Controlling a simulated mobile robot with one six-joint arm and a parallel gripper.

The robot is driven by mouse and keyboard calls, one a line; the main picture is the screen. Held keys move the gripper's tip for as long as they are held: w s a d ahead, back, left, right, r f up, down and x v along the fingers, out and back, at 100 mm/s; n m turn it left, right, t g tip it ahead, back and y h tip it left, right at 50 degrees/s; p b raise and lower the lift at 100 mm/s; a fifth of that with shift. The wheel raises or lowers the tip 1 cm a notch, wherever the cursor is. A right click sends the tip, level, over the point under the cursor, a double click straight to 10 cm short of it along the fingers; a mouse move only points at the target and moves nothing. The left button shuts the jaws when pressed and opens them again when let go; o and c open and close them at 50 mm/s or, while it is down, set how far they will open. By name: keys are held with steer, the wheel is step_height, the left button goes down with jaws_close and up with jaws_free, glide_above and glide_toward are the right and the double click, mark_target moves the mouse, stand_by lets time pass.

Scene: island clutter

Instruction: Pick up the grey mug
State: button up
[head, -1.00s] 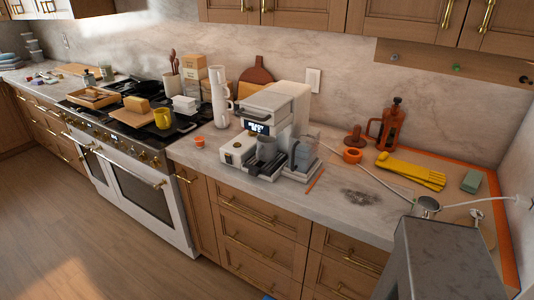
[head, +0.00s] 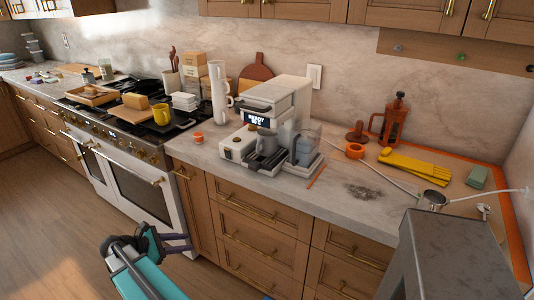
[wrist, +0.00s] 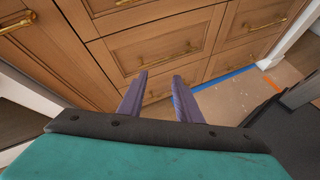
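A grey mug (head: 267,142) sits on the front of the white coffee machine (head: 275,100) on the counter, in the head view. It appears upright, and its lower part is partly hidden by the machine's front. My gripper (head: 182,242) is low in the head view, in front of the cabinets and below the counter, well apart from the mug. In the wrist view my gripper (wrist: 159,78) has its two fingers spread with nothing between them. The mug is not in the wrist view.
A yellow mug (head: 161,115) stands on the stove. White stacked cups (head: 219,95) and a small orange item (head: 198,137) are left of the machine. A clear container (head: 304,146) is right of it. Drawer handles (wrist: 167,59) stick out before my gripper.

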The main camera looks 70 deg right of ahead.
steer(key=s+d+r+g+h+b, duration=0.1)
steer(key=s+d+r+g, duration=0.1)
steer(key=d+r, duration=0.3)
steer(key=s+d+r+g+h, duration=0.1)
steer(key=d+r, duration=0.4)
steer(key=r, duration=0.8)
steer(key=s+d+r+g+h+b, duration=0.1)
steer(key=s+d+r+g, duration=0.2)
steer(key=r, duration=0.6)
steer(key=s+d, duration=0.2)
steer(key=shift+s+d+r+g+b, duration=0.25)
steer(key=shift+d+g+b, duration=0.05)
steer(key=shift+d, duration=0.1)
steer(key=p, duration=0.1)
glide_toward(265, 145)
steer(key=a, duration=0.2)
steer(key=shift+p+x, duration=0.75)
steer(key=shift+x, duration=1.8)
steer(key=shift+w+d+f, duration=0.15)
steer(key=shift+d, duration=0.05)
